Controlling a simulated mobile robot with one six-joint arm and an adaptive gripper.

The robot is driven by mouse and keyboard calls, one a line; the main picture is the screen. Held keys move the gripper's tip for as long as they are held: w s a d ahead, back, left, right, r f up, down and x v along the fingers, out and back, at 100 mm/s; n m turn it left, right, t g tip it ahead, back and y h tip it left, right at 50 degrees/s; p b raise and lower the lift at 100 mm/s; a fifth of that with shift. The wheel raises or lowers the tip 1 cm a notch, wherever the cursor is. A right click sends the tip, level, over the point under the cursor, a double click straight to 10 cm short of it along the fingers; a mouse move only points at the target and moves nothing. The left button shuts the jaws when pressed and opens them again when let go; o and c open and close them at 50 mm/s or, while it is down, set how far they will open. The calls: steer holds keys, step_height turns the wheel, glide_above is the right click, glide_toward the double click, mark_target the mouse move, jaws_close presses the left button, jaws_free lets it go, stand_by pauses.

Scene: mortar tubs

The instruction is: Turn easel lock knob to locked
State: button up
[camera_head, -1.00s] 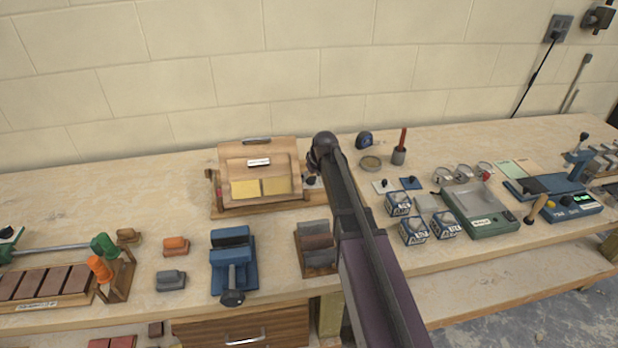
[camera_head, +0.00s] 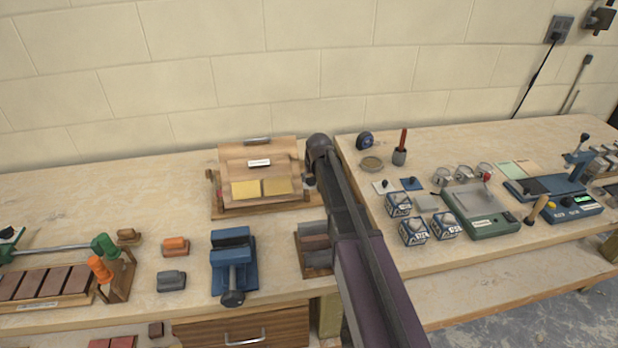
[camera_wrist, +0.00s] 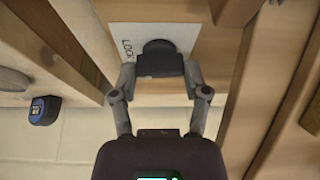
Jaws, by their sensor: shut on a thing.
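The wooden easel (camera_head: 232,172) stands at the back of the bench in the head view, with two yellow sheets on its sloped board. In the wrist view, the dark lock knob (camera_wrist: 160,46) sits on a white plate (camera_wrist: 126,38) with partly hidden lettering, on the easel's wooden side (camera_wrist: 207,45). My gripper (camera_wrist: 160,72) is shut on the knob, with a finger on each side. The knob's turned position is hard to read. In the head view my arm hides the gripper and knob at the easel's right side.
A blue vise (camera_head: 232,262) and a wooden block holder (camera_head: 314,250) stand in front of the easel. The wall is close behind.

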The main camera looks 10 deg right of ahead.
steer(key=shift+m, duration=0.6)
steer(key=o, duration=0.9)
